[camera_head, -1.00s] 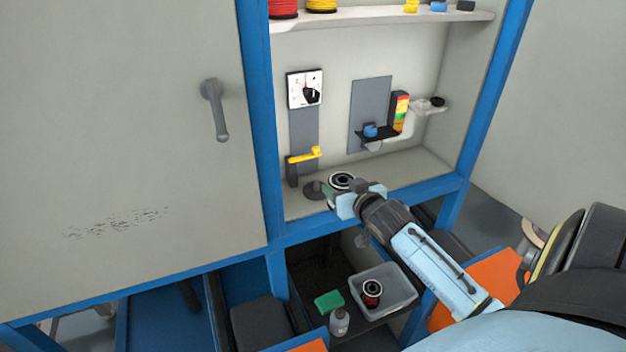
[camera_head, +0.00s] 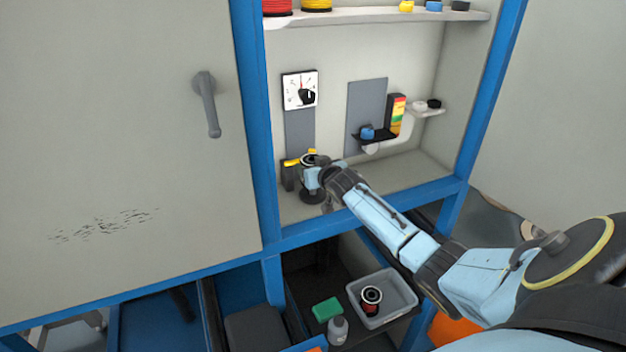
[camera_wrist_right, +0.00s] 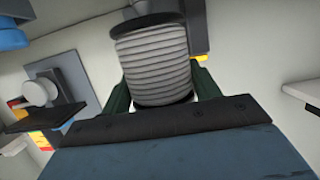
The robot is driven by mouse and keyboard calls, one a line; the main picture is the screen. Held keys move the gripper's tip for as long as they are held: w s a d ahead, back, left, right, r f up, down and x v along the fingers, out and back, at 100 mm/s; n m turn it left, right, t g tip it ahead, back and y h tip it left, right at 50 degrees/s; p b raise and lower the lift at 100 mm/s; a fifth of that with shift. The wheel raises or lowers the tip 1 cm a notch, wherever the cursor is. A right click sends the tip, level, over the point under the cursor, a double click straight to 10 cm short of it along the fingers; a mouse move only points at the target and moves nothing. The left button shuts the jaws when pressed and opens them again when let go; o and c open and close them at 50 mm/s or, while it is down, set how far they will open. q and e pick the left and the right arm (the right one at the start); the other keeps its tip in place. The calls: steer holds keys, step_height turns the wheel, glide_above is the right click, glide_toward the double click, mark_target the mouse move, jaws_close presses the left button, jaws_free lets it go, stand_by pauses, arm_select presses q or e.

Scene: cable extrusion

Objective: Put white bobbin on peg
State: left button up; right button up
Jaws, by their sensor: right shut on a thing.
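The white bobbin (camera_wrist_right: 152,62), wound with pale cable and with a black rim, is between the green fingers of my right gripper (camera_wrist_right: 157,95). In the head view my right gripper (camera_head: 313,175) is shut on it inside the cabinet bay, just in front of the yellow lever. The bobbin's dark rim (camera_head: 311,159) shows at the gripper's upper side. A dark round base (camera_head: 313,196) stands on the bay floor directly below the gripper. The peg itself is hidden, so I cannot tell whether the bobbin is around it. My left gripper is not in view.
A gauge (camera_head: 300,90) hangs above the yellow lever (camera_head: 290,163). To the right are a small black shelf (camera_head: 373,136) and a colour-striped block (camera_head: 396,114). Blue frame posts border the bay. Below stands a grey bin (camera_head: 385,299) holding a red-and-black spool.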

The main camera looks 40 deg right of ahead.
step_height(320, 180, down, 4)
steer(key=shift+r+b, duration=0.15)
steer(key=shift+b, duration=0.35)
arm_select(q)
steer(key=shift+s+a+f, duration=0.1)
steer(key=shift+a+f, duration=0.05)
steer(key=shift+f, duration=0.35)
arm_select(e)
steer(key=shift+r, duration=0.1)
steer(key=o, duration=0.8)
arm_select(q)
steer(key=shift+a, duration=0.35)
arm_select(e)
steer(key=o, duration=0.3)
steer(key=shift+s+a+r+p, duration=0.1)
steer(key=shift+s+a+p, duration=0.1)
steer(key=shift+s+p, duration=0.15)
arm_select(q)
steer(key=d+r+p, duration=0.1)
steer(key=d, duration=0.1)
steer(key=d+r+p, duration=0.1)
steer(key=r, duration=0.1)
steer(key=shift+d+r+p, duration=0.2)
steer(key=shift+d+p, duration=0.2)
arm_select(e)
steer(key=v, duration=1.1)
steer(key=shift+s, duration=0.15)
